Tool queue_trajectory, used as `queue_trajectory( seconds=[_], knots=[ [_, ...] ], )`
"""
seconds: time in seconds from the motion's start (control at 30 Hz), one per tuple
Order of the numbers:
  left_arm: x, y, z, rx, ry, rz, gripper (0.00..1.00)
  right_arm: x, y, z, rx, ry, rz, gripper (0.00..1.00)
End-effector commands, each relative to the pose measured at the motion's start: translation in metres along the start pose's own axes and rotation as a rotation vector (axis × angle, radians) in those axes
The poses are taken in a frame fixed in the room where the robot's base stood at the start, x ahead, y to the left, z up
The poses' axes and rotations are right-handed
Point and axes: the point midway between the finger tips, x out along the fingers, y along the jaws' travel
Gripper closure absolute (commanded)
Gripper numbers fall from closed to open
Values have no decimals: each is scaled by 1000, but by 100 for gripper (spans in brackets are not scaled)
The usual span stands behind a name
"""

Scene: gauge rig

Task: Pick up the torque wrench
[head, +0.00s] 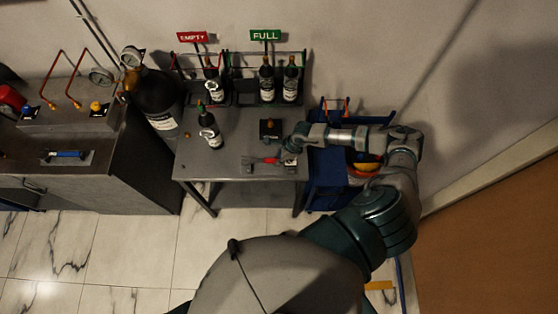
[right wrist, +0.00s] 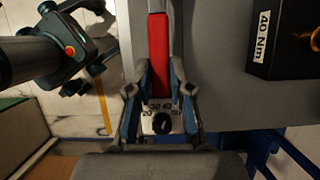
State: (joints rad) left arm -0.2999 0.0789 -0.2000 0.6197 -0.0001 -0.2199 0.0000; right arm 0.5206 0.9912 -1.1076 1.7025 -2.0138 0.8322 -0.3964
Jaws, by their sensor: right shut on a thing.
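The torque wrench (head: 268,160) has a red handle and lies level at the front right of the grey table. In the right wrist view its red handle (right wrist: 159,50) points up the picture and its scale block (right wrist: 162,122) with a black knob sits nearest the camera. My right gripper (right wrist: 160,98) has one finger on each side of the wrench and is shut on it. In the head view my right gripper (head: 290,149) reaches the wrench's right end from the right. I cannot tell whether the wrench touches the tabletop. My left gripper is not seen in the head view.
A black box marked 40 Nm (right wrist: 262,40) stands beside the wrench; it also shows in the head view (head: 270,129). A small bottle (head: 209,135) stands on the table's left. Racked bottles (head: 267,85) stand behind. A blue cart (head: 325,185) adjoins on the right.

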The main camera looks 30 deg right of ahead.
Motion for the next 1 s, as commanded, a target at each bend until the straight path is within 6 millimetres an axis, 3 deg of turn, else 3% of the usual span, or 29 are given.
queue_trajectory(
  seconds=[0.07, 0.6, 0.8, 1.0],
  knots=[
    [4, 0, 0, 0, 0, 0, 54, -12, -1, 5, -3, -3, -4, 100],
    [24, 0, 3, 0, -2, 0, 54, -47, 113, -56, -3, 2, 3, 100],
    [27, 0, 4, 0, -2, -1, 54, -55, 132, -65, -2, -1, 0, 100],
    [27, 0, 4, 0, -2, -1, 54, -57, 136, -67, -1, -2, -1, 100]
  ],
)
